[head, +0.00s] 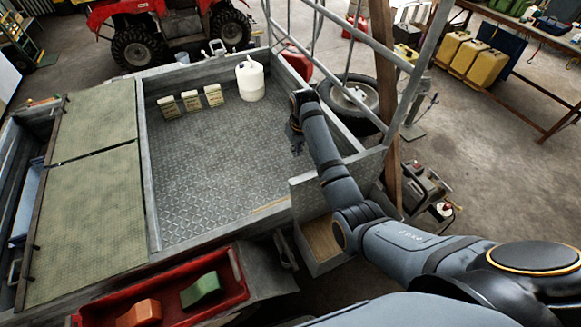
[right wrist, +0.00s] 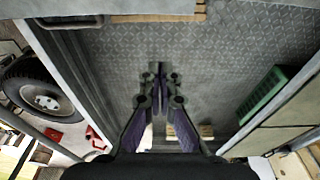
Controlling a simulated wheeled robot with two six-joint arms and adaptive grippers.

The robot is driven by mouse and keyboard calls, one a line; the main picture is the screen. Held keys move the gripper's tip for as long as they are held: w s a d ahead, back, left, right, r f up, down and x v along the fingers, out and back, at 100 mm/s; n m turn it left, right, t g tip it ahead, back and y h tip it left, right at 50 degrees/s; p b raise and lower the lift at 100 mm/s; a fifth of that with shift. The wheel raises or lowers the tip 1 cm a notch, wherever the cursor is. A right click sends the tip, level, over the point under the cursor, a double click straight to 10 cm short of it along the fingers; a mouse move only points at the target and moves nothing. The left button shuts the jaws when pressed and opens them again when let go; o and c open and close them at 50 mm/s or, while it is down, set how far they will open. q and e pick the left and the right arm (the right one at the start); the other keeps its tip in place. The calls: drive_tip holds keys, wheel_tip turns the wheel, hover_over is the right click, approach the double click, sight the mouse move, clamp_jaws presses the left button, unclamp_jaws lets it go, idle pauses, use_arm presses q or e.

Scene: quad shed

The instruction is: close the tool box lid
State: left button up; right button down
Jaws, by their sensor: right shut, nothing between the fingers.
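The tool box appears to be the grey box (head: 322,240) at the near right corner of the trailer bed, with a bare wooden-looking floor inside. Its grey lid (head: 362,172) stands raised along the far side of the opening, partly hidden by my right arm. My right gripper (head: 296,146) is past the lid, over the bed, with its fingers pointing down. It is shut and empty. In the right wrist view its fingertips (right wrist: 158,74) are together above the chequered metal bed. I cannot see the fingers touching the lid. My left gripper is not in view.
The trailer bed (head: 215,155) is mostly clear, with a white jug (head: 250,80) and several small cream containers at the far end. A metal frame and tyre (head: 350,97) stand right. A red container (head: 90,313) holding orange and green items is at the near edge.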

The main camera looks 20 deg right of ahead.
wheel_tip(320, 180, down, 10)
drive_tip(key=w, duration=0.2)
drive_tip(key=s+p, duration=0.2)
drive_tip(key=s+r+p, duration=0.1)
drive_tip(key=s+p, duration=0.1)
drive_tip(key=shift+d+r, duration=0.1)
drive_tip(key=shift+r, duration=0.1)
idle(0.4)
